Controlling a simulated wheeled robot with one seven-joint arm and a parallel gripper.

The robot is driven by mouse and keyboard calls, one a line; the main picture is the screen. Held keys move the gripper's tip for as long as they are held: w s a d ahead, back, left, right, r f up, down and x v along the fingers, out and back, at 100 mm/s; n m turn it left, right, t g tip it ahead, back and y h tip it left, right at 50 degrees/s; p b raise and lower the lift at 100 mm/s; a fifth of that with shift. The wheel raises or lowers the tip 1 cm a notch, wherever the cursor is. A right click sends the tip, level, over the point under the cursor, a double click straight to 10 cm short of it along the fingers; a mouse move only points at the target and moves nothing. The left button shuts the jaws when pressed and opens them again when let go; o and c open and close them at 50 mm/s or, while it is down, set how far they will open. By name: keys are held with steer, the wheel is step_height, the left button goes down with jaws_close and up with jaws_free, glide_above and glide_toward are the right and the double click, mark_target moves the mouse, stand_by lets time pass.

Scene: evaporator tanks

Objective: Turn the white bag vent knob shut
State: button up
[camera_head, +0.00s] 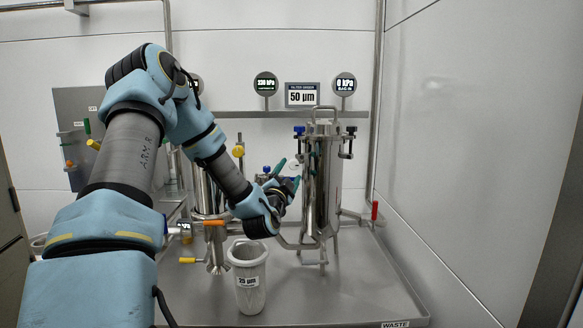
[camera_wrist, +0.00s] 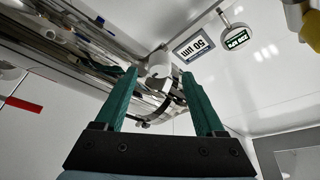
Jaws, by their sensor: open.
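My gripper (camera_head: 288,174) is open, with two green fingers, just left of the tall steel vessel (camera_head: 330,185) on the right of the bench. In the wrist view the open fingertips (camera_wrist: 159,78) stand either side of a small white knob (camera_wrist: 159,66), which shows in the gap between them. I cannot tell whether the fingers touch it or how deep it sits between them. In the head view the knob is too small and too hidden by the gripper to make out clearly.
A white filter bag container labelled 25 µm (camera_head: 248,285) stands on the steel tray (camera_head: 350,290) below my gripper. Another steel vessel (camera_head: 205,195) is partly behind my arm. A 50 µm sign (camera_head: 302,95) and round gauges (camera_head: 265,84) are above. A red-handled valve (camera_head: 375,212) is at right.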

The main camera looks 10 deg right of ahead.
mark_target(293, 166)
steer(key=shift+x, duration=1.65)
jaws_close()
